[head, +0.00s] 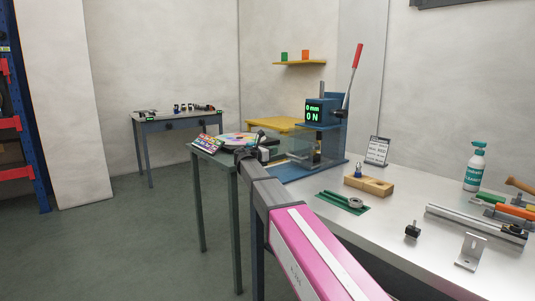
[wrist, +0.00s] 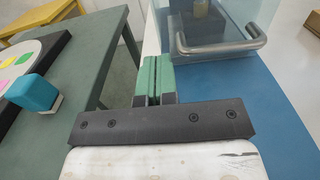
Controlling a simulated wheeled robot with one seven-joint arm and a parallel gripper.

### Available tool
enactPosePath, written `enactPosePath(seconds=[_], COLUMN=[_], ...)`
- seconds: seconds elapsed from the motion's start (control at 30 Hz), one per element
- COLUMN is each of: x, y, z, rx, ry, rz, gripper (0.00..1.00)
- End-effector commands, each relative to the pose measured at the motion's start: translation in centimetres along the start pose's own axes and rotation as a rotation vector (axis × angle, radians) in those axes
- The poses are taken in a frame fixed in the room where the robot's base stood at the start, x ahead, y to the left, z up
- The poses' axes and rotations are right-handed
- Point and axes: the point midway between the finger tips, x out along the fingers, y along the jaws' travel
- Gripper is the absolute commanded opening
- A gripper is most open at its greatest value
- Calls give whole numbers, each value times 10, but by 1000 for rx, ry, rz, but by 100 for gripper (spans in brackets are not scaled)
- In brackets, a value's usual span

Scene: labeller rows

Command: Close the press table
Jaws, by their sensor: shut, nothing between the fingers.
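The press (head: 335,115) is blue with a red lever (head: 356,56) and a display reading 0 mm and 0 N. It stands at the left end of the pale workbench. Its clear guard shows in the wrist view, with a metal bar handle (wrist: 225,46) above the blue base plate (wrist: 240,95). I cannot tell whether the guard is fully shut. My gripper (wrist: 154,62) has green fingers, shut together and empty. In the wrist view they are left of the handle and apart from it. In the head view my arm partly hides the area left of the press.
A green table (wrist: 85,65) on the left bears a colour-spotted disc (wrist: 18,66) and a teal block (wrist: 33,92). On the bench are a wooden block (head: 369,185), a green plate (head: 342,203) and a spray bottle (head: 475,167). Floor at the left is clear.

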Motion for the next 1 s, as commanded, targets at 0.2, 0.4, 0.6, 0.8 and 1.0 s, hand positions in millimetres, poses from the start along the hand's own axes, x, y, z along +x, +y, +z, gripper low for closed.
enactPosePath(seconds=[0.2,0.4,0.6,0.8,1.0], x=[42,67,76,76,81], y=[1,0,0,0,0], z=[0,0,0,0,0], rx=[0,0,0,0,0], ry=[0,0,0,0,0], rz=[-2,-1,1,1,0], gripper=[0,0,0,0,0])
